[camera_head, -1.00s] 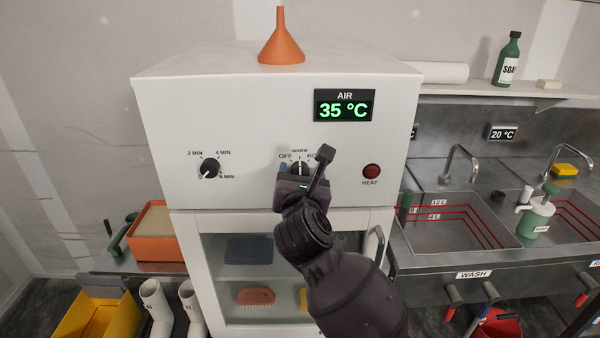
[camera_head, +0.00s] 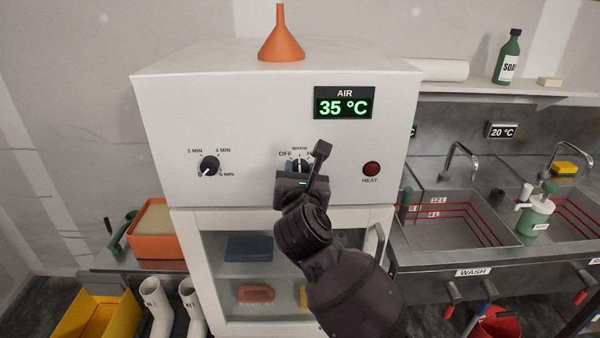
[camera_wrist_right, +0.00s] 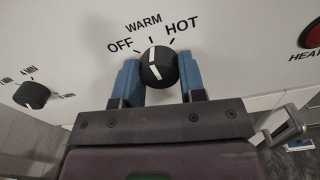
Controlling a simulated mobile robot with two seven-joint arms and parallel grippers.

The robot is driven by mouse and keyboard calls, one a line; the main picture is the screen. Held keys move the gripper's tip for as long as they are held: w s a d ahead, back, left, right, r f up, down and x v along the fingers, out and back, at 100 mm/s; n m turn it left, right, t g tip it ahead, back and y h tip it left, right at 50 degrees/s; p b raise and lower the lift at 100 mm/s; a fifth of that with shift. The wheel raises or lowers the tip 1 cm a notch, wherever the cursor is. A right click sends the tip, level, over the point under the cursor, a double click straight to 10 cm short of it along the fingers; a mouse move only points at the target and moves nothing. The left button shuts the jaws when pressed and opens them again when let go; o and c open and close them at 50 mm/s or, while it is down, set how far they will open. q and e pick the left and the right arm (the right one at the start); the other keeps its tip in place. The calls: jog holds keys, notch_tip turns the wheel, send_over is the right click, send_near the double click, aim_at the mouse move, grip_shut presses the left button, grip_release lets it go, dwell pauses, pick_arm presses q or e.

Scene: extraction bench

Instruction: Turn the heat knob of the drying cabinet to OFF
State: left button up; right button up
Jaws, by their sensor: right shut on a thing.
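The heat knob (camera_wrist_right: 159,67) is a black round knob with a white pointer line on the white front of the drying cabinet (camera_head: 240,115). Its pointer is at the WARM mark, between OFF on the left and HOT on the right. My right gripper (camera_wrist_right: 160,82) has its two blue fingers on either side of the knob and is shut on it. In the head view my right gripper (camera_head: 300,168) covers the lower part of the knob. My left gripper is not in view.
A timer knob (camera_head: 209,167) is left of the heat knob, and the red HEAT lamp (camera_head: 371,169) is right of it. The green AIR display (camera_head: 344,108) reads 35 °C. An orange funnel (camera_head: 281,40) stands on top of the cabinet. The cabinet's glass door is below.

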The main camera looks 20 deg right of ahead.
jog(key=shift+n, duration=4.1)
jog(key=o, duration=0.9)
jog(key=b+v, duration=0.1)
jog(key=v, duration=0.9)
jog(key=shift+s+b, duration=0.3)
jog(key=shift+s, duration=0.1)
jog(key=shift+a+r, duration=0.1)
